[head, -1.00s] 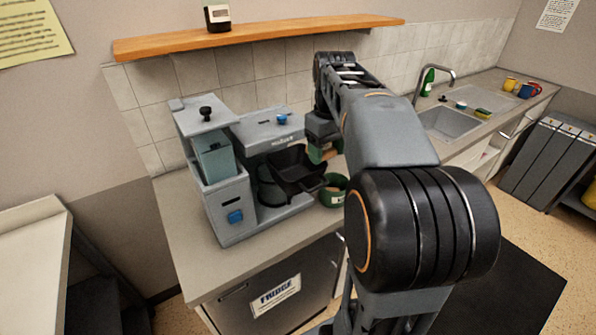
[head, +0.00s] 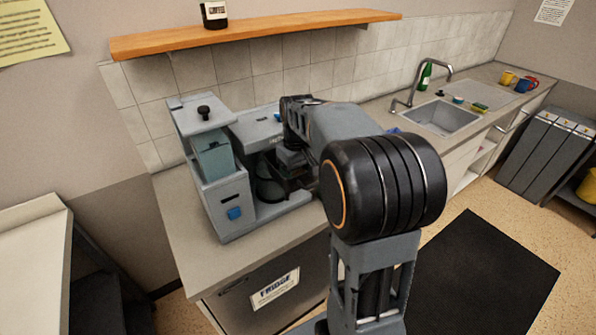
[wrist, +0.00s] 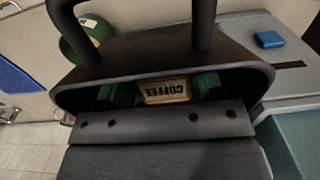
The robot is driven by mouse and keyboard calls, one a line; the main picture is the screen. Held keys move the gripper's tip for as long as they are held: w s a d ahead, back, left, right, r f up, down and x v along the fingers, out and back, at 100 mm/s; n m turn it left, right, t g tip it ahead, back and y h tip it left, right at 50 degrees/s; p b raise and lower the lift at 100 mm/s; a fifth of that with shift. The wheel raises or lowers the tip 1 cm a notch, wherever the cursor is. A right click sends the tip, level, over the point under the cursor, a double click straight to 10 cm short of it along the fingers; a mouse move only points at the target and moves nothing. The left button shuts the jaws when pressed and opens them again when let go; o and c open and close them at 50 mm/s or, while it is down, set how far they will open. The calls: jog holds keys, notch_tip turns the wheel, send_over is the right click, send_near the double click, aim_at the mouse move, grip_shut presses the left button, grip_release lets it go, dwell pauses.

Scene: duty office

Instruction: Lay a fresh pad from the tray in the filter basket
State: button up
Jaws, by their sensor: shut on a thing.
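The black filter basket (wrist: 235,62) fills the middle of the wrist view, with two dark handle posts rising from it. My gripper (wrist: 165,90) has its green fingertips inside the basket's outline. They are shut on a tan pad (wrist: 166,91) that bears the word COFFEE, upside down in this view. I cannot tell whether the pad touches the basket floor. In the head view my gripper (head: 292,172) is low in front of the grey coffee machine (head: 222,185), and my arm hides the pad and most of the basket. I cannot make out the tray for certain.
A blue flat thing (wrist: 18,80) lies farther left in the wrist view. The sink (head: 443,116) is to the right. A wooden shelf (head: 260,33) runs above.

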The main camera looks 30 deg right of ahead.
aim_at(297, 173)
jog(key=shift+f, duration=0.15)
jog(key=o, duration=0.6)
jog(key=shift+o, duration=0.2)
notch_tip(297, 173, up, 12)
jog(key=s+a+f+t, duration=0.2)
jog(key=s+a+f, duration=0.2)
jog(key=s, duration=0.3)
jog(key=s+a+f+m+t, duration=0.1)
jog(key=s+a+f+t, duration=0.1)
jog(key=s+a+f, duration=0.3)
notch_tip(297, 173, down, 2)
jog(key=s, duration=0.3)
jog(key=shift+a+t, duration=0.2)
jog(key=shift+t, duration=0.1)
